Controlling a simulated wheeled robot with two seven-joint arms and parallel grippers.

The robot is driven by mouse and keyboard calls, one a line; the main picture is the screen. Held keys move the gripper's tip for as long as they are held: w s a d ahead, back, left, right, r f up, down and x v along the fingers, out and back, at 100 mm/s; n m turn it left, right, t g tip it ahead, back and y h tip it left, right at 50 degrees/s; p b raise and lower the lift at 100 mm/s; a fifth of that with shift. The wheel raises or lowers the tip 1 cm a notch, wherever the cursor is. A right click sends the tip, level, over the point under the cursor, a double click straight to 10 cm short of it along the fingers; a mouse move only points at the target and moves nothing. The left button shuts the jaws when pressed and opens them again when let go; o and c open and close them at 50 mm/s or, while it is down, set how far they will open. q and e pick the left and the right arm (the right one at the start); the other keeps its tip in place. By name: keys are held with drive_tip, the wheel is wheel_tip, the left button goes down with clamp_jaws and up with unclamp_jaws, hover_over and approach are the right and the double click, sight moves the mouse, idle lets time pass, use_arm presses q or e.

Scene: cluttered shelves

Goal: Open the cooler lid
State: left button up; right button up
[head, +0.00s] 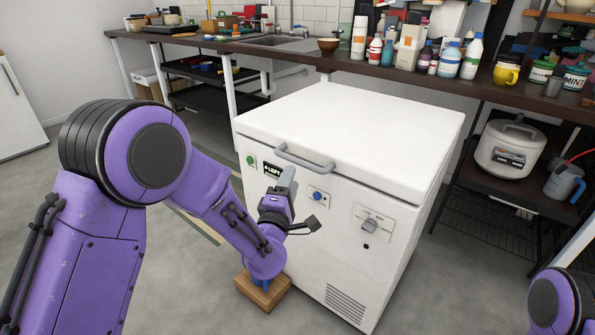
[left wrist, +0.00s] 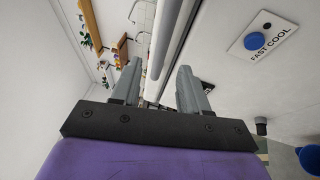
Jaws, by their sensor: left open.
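The cooler (head: 300,215) is a white chest with its flat white lid (head: 350,135) shut. A grey bar handle (head: 305,160) runs along the lid's front edge. My left gripper (head: 287,180) is in front of the cooler, just below the handle's left part. In the left wrist view, my left gripper (left wrist: 158,82) is open, and the grey handle (left wrist: 160,45) shows in line with the gap between its fingers. I cannot tell whether it touches either finger. My right gripper is not in view; only a purple part of my right arm shows at lower right.
A dark counter (head: 335,66) with bottles and a brown bowl (head: 328,46) stands behind the cooler. A rice cooker (head: 508,150) and a blue-grey jug (head: 562,183) sit on a shelf at right. Floor at left is mostly clear.

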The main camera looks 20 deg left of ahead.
sight(298, 161)
use_arm(q)
drive_tip(key=w, duration=0.2)
drive_tip(key=w+r, duration=0.1)
drive_tip(key=w, duration=0.5)
drive_tip(key=shift+a+r, duration=0.15)
drive_tip(key=shift+a, duration=0.05)
clamp_jaws()
